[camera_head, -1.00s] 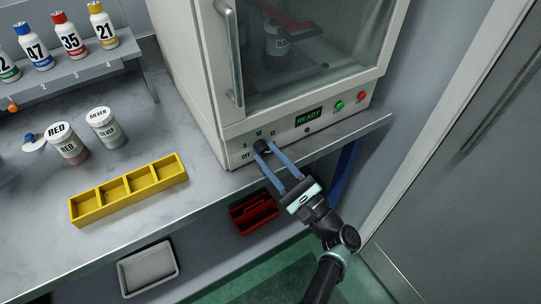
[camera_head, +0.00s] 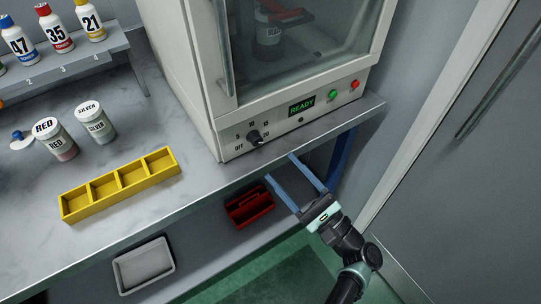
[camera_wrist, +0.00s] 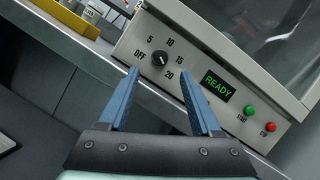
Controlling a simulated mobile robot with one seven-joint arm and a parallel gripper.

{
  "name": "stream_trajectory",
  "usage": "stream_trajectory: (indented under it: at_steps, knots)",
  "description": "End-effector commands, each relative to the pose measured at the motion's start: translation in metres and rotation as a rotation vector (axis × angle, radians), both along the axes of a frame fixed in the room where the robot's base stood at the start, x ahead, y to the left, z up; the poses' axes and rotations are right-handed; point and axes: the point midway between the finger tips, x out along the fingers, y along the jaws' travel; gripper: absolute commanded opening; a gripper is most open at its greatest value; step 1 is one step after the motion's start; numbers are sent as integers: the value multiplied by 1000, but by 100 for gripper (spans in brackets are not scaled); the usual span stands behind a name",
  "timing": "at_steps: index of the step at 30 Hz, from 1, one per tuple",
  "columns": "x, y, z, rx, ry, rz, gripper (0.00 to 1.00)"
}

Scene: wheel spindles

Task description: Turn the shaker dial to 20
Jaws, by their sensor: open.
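The shaker dial (camera_head: 254,138) is a small black knob on the front panel of the white shaker cabinet (camera_head: 222,128). In the wrist view the dial (camera_wrist: 159,59) is ringed by the marks OFF, 5, 10, 15 and 20, with 20 at its lower right. I cannot read for certain which mark its pointer faces. My gripper (camera_head: 280,167) is open and empty, with two blue fingers, in front of the panel and apart from the dial. In the wrist view the dial shows just beyond and between the fingertips (camera_wrist: 159,73).
A green READY display (camera_head: 302,106), a green button (camera_head: 333,95) and a red button (camera_head: 355,84) sit right of the dial. The bench edge lies below the panel.

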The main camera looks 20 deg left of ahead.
Motion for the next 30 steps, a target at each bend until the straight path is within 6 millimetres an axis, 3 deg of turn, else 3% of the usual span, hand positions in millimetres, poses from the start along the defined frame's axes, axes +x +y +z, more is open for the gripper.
stream_trajectory:
  at_steps: [3, 9, 30]
  knots:
    - [-10, -22, -10, 1, 0, -3, 65]
    - [-21, -43, -17, 0, -1, 0, 65]
    - [-22, -46, -16, -14, -7, 0, 65]
